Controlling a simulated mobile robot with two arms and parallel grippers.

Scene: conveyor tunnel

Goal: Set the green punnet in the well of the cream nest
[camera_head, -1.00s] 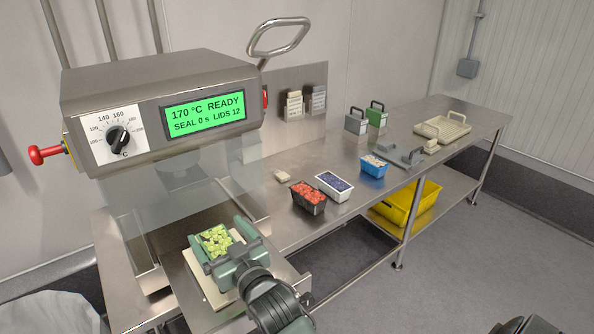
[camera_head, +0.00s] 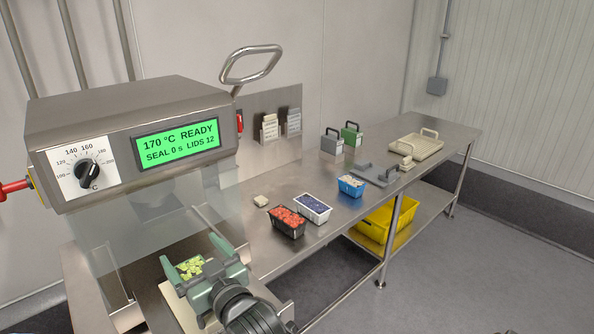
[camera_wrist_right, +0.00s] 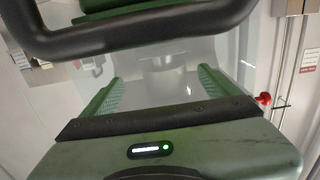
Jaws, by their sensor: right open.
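The green punnet (camera_head: 189,268), its top filled with pale green pieces, is at the cream nest (camera_head: 178,304) below the sealing machine's head. The nest's pale edge shows at the left, and my right gripper hides much of the rest. I cannot tell whether the punnet sits fully down in the well. My right gripper (camera_head: 199,264) is open, with its fingers near the punnet. In the right wrist view the two green fingers (camera_wrist_right: 158,95) stand apart, and I cannot make out the punnet between them. My left gripper is out of view.
The sealing machine (camera_head: 130,140) reads "170 °C READY", with a clear guard below it. On the steel bench (camera_head: 262,240) to the right stand a red-filled punnet (camera_head: 287,222), a dark-blue-filled white punnet (camera_head: 313,208) and a blue punnet (camera_head: 351,186). A yellow crate (camera_head: 385,224) is on the lower shelf.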

